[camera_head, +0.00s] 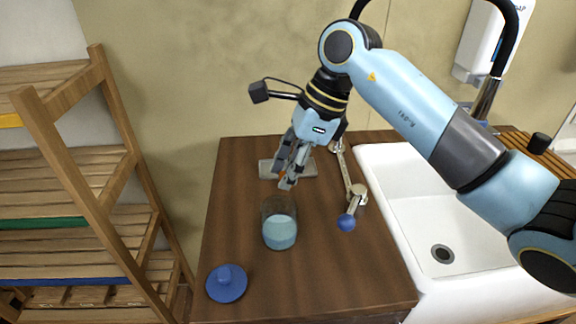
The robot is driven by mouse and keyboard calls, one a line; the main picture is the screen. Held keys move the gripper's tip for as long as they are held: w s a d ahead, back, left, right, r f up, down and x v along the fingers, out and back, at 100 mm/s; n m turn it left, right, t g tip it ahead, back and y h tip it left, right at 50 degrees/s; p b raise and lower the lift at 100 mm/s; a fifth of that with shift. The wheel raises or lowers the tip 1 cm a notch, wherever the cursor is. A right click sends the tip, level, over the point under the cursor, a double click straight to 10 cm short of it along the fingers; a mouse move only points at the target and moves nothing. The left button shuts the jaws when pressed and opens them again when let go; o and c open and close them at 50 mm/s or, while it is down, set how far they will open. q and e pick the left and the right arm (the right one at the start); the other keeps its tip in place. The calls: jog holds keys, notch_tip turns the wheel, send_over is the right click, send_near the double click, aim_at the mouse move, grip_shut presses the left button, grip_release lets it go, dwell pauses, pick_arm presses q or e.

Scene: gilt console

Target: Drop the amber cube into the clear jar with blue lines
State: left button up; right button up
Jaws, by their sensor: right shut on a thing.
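My right gripper (286,180) points down over the wooden counter, behind and above the jar. It is shut on the amber cube (282,175), of which only a small orange patch shows between the fingers. The clear jar (280,224) stands upright and open on the counter, with a bluish lower part; separate blue lines cannot be made out. The gripper's tips are apart from the jar's rim. My left gripper is out of view.
A grey flat plate (300,168) lies behind the gripper. A metal tap with a blue ball (347,221) is right of the jar, beside a white sink (425,215). Wooden shelves (75,165) stand left.

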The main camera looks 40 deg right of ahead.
jog(key=o, duration=0.9)
jog(key=shift+r, duration=0.1)
jog(key=v, duration=1.2)
jog(key=shift+s, duration=0.1)
